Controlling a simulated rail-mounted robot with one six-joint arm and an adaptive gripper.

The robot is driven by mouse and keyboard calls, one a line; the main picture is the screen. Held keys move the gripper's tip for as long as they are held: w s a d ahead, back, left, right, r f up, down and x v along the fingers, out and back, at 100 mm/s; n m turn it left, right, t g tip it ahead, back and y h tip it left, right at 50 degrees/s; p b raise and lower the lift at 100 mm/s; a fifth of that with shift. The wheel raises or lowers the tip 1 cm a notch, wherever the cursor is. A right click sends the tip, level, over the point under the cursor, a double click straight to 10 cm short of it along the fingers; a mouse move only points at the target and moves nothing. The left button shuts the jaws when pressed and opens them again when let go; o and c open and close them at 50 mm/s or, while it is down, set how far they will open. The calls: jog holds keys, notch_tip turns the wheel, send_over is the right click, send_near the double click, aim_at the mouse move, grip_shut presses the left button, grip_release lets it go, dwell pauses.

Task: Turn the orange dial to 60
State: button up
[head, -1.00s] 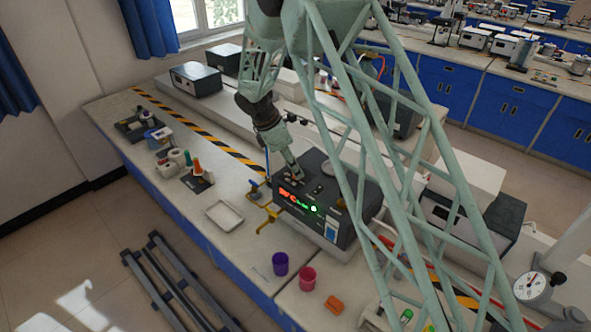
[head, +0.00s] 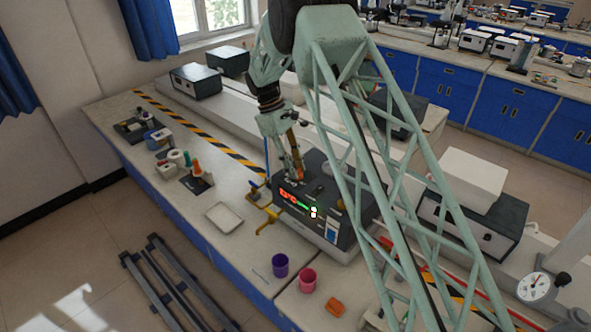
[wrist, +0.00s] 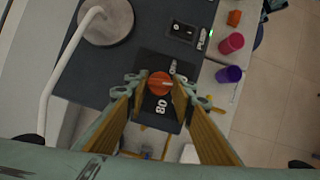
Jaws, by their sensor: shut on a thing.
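The orange dial (wrist: 160,84) sits on a dark panel with white numerals in the wrist view. A light line on its face points right. A mark like 80 (wrist: 161,106) lies below the dial and another, possibly 60 (wrist: 172,68), lies above right. My gripper (wrist: 160,86) has one finger on each side of the dial and is shut on it. In the head view my gripper (head: 298,178) is down on top of the dark instrument box (head: 345,232); the dial is mostly hidden there. The box front has a lit red and green display (head: 296,199), too blurred to read.
A round plate with a white curved rod (wrist: 106,22) stands beside the dial. Purple (head: 280,264) and pink (head: 308,280) cups and an orange block (head: 334,305) lie in front of the box. A white tray (head: 224,217) is left of it.

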jog(key=m+y, duration=0.1)
jog(key=m, duration=0.2)
jog(key=m+g, duration=0.1)
jog(key=m, duration=0.2)
jog(key=shift+w+d+g+y+b, duration=0.15)
jog(key=shift+g+y+b, duration=0.15)
jog(key=shift+y, duration=0.1)
jog(key=o, duration=0.9)
jog(key=shift+r, duration=0.1)
jog(key=v, duration=1.2)
